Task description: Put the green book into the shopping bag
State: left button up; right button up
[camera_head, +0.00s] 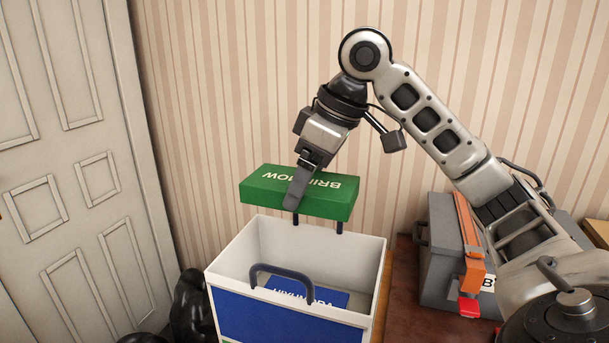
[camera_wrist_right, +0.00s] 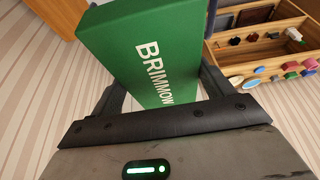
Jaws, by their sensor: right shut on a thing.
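The green book (camera_head: 268,190), with the word "BRIMMOW" on it, is held in the air in my right gripper (camera_head: 300,195). The gripper is shut on it. In the right wrist view the green book (camera_wrist_right: 145,50) sits between the two dark fingers (camera_wrist_right: 160,95). In the head view the book appears above the back part of the shopping bag (camera_head: 225,262), which is white and blue, open at the top, with dark handles. A blue book (camera_head: 318,294) with white lettering lies inside the bag. My left gripper is not in view.
A grey toolbox (camera_head: 440,250) with an orange part (camera_head: 469,240) stands on a brown wooden surface (camera_head: 410,310) right of the bag. Black bulky shapes (camera_head: 190,300) lie left of the bag. A panelled door (camera_head: 70,150) is at the left. The wrist view shows a wooden rack (camera_wrist_right: 270,45) with small items.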

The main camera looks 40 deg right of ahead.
jog(key=shift+s+f+b, duration=0.1)
jog(key=shift+f+b, duration=0.35)
jog(key=shift+f, duration=0.1)
jog(key=shift+f+b, duration=5.5)
jog(key=shift+f, duration=2.4)
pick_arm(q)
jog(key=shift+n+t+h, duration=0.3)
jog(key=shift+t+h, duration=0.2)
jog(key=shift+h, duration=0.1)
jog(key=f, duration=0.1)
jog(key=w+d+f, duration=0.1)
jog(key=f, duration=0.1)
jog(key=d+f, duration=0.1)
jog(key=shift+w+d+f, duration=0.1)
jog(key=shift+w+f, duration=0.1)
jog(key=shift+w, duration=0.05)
pick_arm(e)
jog(key=o, duration=1.1)
jog(key=shift+o, duration=0.2)
